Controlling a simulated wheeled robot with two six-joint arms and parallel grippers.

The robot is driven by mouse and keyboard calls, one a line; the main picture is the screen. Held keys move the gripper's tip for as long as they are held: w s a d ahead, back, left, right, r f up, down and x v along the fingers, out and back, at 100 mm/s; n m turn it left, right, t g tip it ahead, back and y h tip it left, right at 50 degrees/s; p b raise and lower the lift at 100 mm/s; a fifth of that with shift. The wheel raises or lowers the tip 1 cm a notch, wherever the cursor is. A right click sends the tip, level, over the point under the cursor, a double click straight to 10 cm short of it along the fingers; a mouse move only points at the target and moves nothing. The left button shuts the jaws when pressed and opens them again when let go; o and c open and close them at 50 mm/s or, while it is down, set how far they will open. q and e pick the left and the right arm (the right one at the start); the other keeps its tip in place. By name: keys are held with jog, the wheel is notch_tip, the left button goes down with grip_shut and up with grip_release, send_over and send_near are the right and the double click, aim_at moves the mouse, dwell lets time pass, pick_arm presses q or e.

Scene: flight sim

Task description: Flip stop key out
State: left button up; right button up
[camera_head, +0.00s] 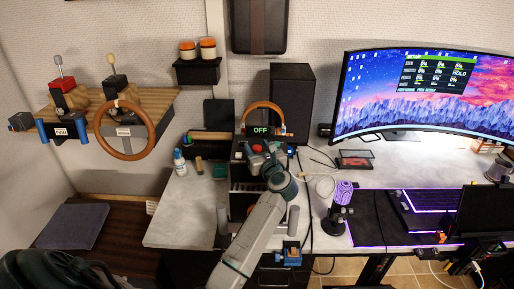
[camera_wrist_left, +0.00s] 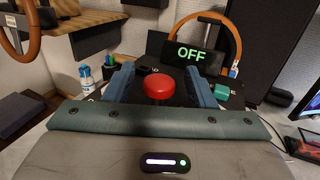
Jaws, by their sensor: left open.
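A round red stop button (camera_wrist_left: 159,88) sits on top of a dark box, below a black display (camera_wrist_left: 192,55) with green "OFF" letters. The display also shows in the head view (camera_head: 260,131). My left gripper (camera_head: 257,150) reaches over the box from the front. In the left wrist view, its blue fingers (camera_wrist_left: 161,80) are spread apart, one on each side of the red button. Whether they touch it cannot be told. In the head view the gripper partly hides the button. My right gripper is not in view.
An orange hoop (camera_wrist_left: 232,35) and a black speaker (camera_head: 292,95) stand behind the box. A small white-and-blue bottle (camera_head: 179,162) is left of it. A curved monitor (camera_head: 425,95) and a glowing keyboard (camera_head: 432,200) are to the right. A steering wheel (camera_head: 125,156) hangs at left.

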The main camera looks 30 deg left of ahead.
pick_arm(q)
jog(key=b+v, duration=0.3)
jog(key=v, duration=0.7)
